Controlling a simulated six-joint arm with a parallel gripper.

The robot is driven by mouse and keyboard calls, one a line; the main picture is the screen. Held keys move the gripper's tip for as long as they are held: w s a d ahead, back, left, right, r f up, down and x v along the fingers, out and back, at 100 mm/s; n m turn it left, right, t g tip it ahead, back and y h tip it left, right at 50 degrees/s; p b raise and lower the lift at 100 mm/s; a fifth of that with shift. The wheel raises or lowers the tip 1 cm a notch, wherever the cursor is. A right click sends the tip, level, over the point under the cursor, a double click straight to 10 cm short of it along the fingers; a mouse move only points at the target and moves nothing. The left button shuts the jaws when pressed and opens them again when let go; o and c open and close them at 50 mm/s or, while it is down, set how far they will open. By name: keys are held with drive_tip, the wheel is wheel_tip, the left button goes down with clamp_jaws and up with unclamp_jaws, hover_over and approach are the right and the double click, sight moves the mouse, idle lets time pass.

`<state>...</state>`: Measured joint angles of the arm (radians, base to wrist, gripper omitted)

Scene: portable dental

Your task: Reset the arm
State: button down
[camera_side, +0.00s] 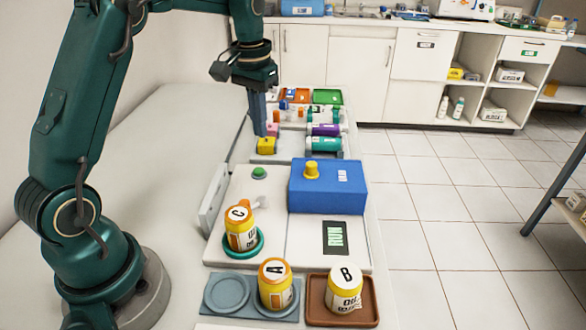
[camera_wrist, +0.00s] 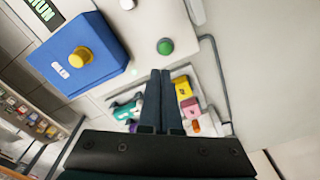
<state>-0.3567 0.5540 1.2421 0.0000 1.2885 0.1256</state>
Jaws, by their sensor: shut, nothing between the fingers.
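My gripper (camera_side: 258,133) hangs pointing down over the far part of the bench, beside a yellow block. Its two long dark fingers are shut together and empty; they also show side by side in the wrist view (camera_wrist: 161,75). In the side view, my arm reaches from its base at lower left across to the bench. The yellow block (camera_side: 266,146) lies by the fingertips; I cannot tell whether they touch. In the wrist view, the yellow block (camera_wrist: 183,87) and a pink block (camera_wrist: 190,107) lie to the right of the fingers.
A blue box with a yellow knob (camera_side: 328,190) and a green button (camera_side: 259,173) sit mid-bench. Jar C (camera_side: 241,233) stands in a green ring. Jar A (camera_side: 275,284) is on a grey tray, jar B (camera_side: 344,290) on a brown tray. Purple and teal items lie right of my gripper.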

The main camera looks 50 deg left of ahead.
drive_tip(key=s+d+r+m+t, duration=0.2)
drive_tip(key=s+d+r+t, duration=0.1)
drive_tip(key=s+d+r, duration=0.55)
drive_tip(key=s+d+f+t, duration=0.2)
drive_tip(key=s+f, duration=0.3)
drive_tip(key=s, duration=0.4)
drive_tip(key=shift+s+d+m, duration=0.2)
drive_tip(key=shift+d+m, duration=0.1)
drive_tip(key=shift+d, duration=0.6)
idle(1.3)
